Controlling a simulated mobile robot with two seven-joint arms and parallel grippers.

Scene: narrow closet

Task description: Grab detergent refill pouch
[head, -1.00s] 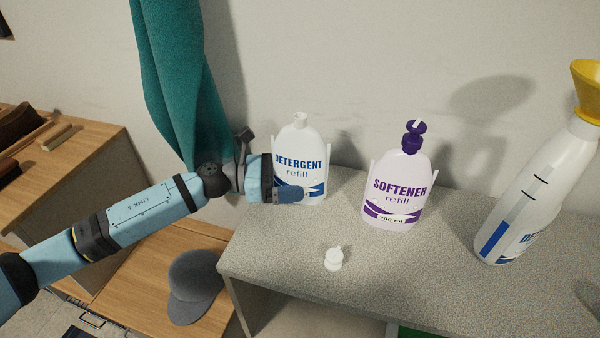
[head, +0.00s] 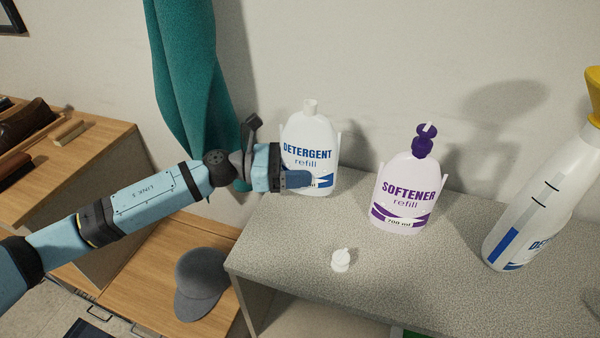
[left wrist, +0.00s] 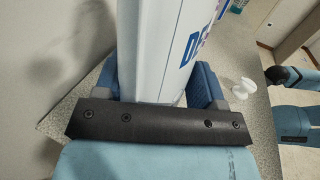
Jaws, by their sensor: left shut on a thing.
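The detergent refill pouch (head: 308,135) is white with blue lettering and an open spout at the top. It stands upright at the back left of the grey shelf top, and its lower left part is hidden by my gripper. My left gripper (head: 296,180) is shut on the pouch from the left side, low on its body. In the left wrist view the pouch (left wrist: 165,50) stands between the two blue fingers (left wrist: 160,88). A small white cap (head: 341,260) lies apart on the shelf top, also in the left wrist view (left wrist: 243,87). My right gripper is not in the head view.
A softener refill pouch (head: 404,192) with a purple cap stands to the right. A large white detergent bottle (head: 525,215) with a yellow top is at the far right. A teal cloth (head: 190,80) hangs behind my left arm. A grey cap (head: 200,285) lies on the lower wooden surface.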

